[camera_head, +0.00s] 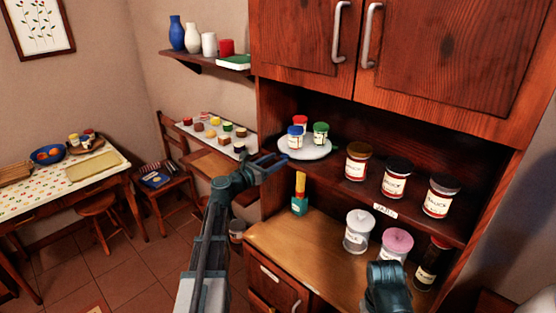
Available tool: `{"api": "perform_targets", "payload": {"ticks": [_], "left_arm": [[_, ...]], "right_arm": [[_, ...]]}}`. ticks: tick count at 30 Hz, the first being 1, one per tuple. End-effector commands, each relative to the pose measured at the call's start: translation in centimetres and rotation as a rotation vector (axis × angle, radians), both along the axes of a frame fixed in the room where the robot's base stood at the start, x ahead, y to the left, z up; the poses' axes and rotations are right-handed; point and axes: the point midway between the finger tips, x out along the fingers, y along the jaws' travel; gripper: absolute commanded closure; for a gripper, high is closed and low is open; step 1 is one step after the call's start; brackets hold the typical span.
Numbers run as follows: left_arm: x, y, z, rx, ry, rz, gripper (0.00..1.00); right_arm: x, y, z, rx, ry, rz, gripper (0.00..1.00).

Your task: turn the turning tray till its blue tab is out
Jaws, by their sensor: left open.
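The turning tray (315,155) is a pale round disc on the middle shelf of the dark wood cabinet, at its left end. Three small jars stand on it: one with a red lid (300,120), one with a blue lid (296,130) and one with a green lid (321,128). I cannot make out a blue tab on its visible rim. My left gripper (281,162) is open and empty, just in front of the tray's left front edge. I cannot tell whether it touches the tray. Of my right arm only a dark wrist part shows at the bottom right.
Several labelled jars (396,179) stand right of the tray on the same shelf. The counter's left front is bare.

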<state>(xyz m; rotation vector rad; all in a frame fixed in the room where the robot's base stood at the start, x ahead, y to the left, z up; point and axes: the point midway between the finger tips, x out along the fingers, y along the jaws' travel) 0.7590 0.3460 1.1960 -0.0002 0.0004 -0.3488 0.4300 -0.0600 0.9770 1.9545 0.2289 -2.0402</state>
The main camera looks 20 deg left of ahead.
Motion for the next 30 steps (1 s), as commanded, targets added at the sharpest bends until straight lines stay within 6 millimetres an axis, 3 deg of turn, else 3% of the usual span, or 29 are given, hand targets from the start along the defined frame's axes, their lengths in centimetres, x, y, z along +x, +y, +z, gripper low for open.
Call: {"api": "perform_targets", "payload": {"ticks": [9, 15, 21, 30], "left_arm": [[-6.9, 2.3, 0.0, 0.000, 0.000, 0.004, 0.43], [-9.9, 3.5, 0.0, 0.000, 0.000, 0.004, 0.43], [-11.3, 4.1, 0.0, 0.000, 0.000, 0.002, 0.43], [-11.5, 4.2, 0.0, 0.000, 0.000, 0.000, 0.43]], "right_arm": [[0.0, 0.0, 0.0, 0.000, 0.000, 0.000, 0.50], [0.0, 0.0, 0.0, 0.000, 0.000, 0.000, 0.50], [0.0, 0.0, 0.0, 0.000, 0.000, 0.000, 0.50], [0.0, 0.0, 0.0, 0.000, 0.000, 0.000, 0.50]]}}
